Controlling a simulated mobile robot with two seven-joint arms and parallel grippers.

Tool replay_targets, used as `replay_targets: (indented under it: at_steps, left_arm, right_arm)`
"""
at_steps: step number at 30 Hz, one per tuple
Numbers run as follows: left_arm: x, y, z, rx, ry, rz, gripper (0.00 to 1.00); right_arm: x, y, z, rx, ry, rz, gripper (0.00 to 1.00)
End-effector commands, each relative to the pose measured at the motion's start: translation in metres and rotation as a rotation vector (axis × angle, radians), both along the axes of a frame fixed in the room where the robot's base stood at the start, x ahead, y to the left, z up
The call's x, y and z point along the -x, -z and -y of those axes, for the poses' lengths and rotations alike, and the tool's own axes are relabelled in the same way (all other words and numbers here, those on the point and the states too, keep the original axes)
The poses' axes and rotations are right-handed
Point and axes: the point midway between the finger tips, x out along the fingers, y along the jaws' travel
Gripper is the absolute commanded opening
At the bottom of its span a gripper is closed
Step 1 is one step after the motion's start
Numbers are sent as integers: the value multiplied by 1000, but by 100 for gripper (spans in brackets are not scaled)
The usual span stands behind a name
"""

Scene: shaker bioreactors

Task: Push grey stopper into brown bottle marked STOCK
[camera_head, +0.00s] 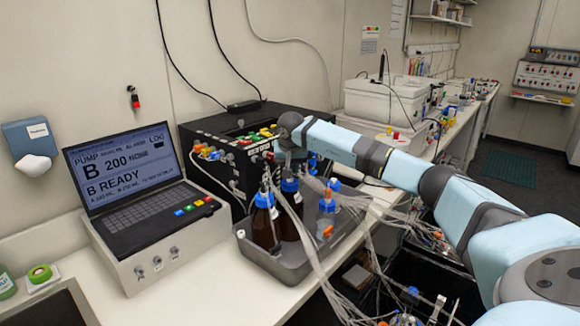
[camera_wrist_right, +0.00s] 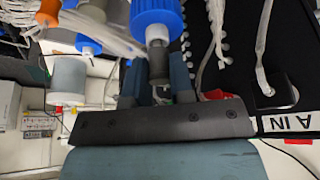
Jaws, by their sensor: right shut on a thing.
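In the head view my right gripper (camera_head: 288,155) is above the bottles in the grey tray, its fingers small and partly hidden by tubing and caps. In the right wrist view the right gripper (camera_wrist_right: 160,82) is shut on a dark grey cylindrical stopper (camera_wrist_right: 158,66). The stopper's end is against or very close to a white neck under a blue cap (camera_wrist_right: 156,15); I cannot tell how far it is in. Brown bottles with blue caps (camera_head: 265,228) (camera_head: 290,218) stand upright in the tray. No STOCK mark is readable. My left gripper is not in view.
The grey tray (camera_head: 262,262) stands on the white bench beside a pump with a screen (camera_head: 128,165). A black box (camera_head: 235,130) is behind the bottles. Loose clear tubes hang over the tray's front right.

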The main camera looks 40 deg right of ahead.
Motion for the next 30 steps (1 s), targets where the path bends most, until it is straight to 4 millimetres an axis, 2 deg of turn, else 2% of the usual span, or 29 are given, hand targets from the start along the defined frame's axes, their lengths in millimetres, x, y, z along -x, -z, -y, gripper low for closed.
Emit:
replay_targets:
  at_steps: [30]
  left_arm:
    - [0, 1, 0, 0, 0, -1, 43]
  right_arm:
    - [0, 9, 0, 0, 0, -1, 0]
